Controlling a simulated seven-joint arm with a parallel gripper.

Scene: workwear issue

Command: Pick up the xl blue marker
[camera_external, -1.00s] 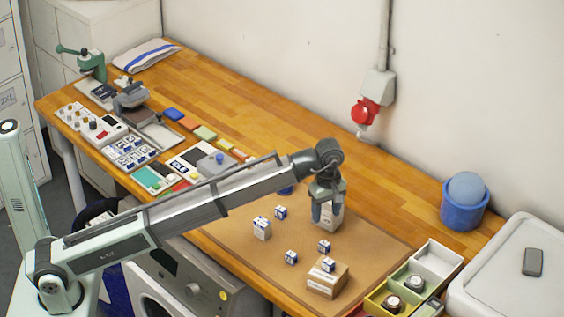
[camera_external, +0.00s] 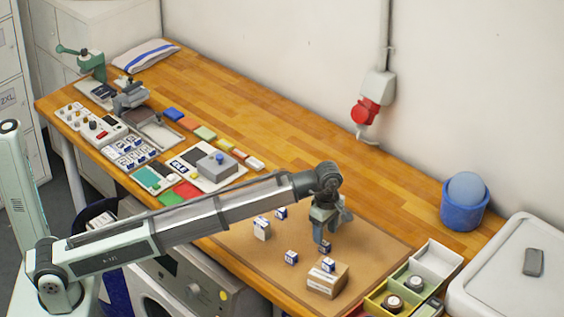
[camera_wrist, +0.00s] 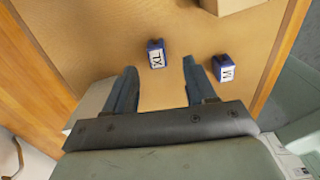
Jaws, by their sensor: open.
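The xl blue marker is a small blue block with a white face reading XL (camera_wrist: 156,53) in the wrist view. It stands on the brown mat, just beyond the space between my fingertips and not touching them. In the external view I take it to be the small blue-and-white block (camera_external: 324,247) directly below my gripper. My gripper (camera_external: 328,235) is open and empty, pointing down above the mat; its two spread fingers also show in the wrist view (camera_wrist: 160,70). A similar blue block marked M (camera_wrist: 222,67) stands to the right of the XL one.
A cardboard box (camera_external: 325,283) with a blue block on top stands nearby; its edge shows in the wrist view (camera_wrist: 225,4). Other blue-and-white blocks (camera_external: 291,257) stand on the mat (camera_external: 375,250). A compartment tray (camera_external: 438,258) lies right. A pale object (camera_wrist: 90,103) is beside my left-hand finger.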

